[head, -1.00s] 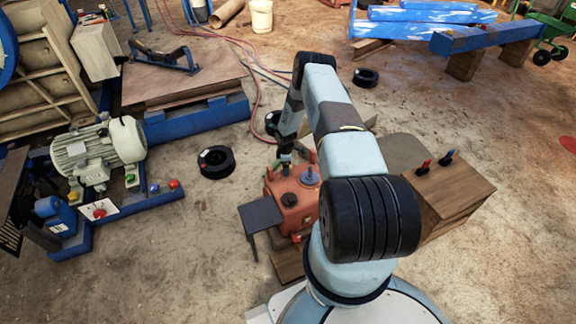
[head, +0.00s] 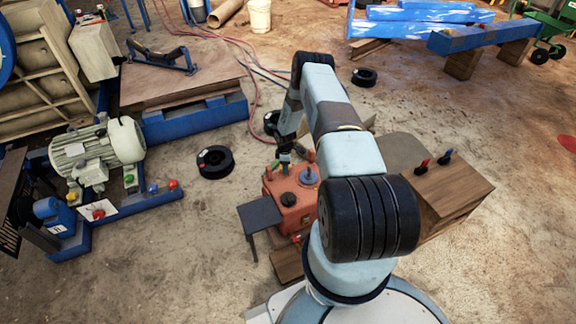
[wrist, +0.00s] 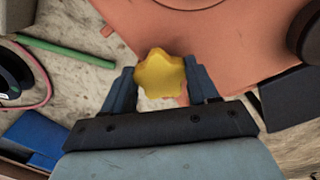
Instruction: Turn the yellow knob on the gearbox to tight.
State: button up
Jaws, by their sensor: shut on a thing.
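The yellow knob (wrist: 161,74) is star-shaped and sits between the two fingers of my gripper (wrist: 163,84) in the wrist view. My gripper is shut on it, one finger against each side. The knob is at the edge of the orange gearbox (wrist: 225,45). My gripper is low at the gearbox's far side there, and the knob cannot be made out. No tight mark can be read.
A small dark table (head: 259,213) stands at the gearbox's left. A wooden box (head: 450,190) with red and blue-black handles is at its right. A black ring (head: 215,162) lies on the floor to the left. Red hoses (head: 258,85) run behind.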

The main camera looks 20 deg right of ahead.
jog(key=shift+w+a+r, duration=0.1)
jog(key=shift+w+a, duration=0.15)
jog(key=shift+a, duration=0.05)
jog(key=m, duration=0.9)
jog(key=shift+m, duration=0.3)
jog(key=m, duration=0.9)
jog(key=o, duration=1.1)
jog(key=shift+s+d, duration=0.1)
jog(key=shift+c, duration=0.2)
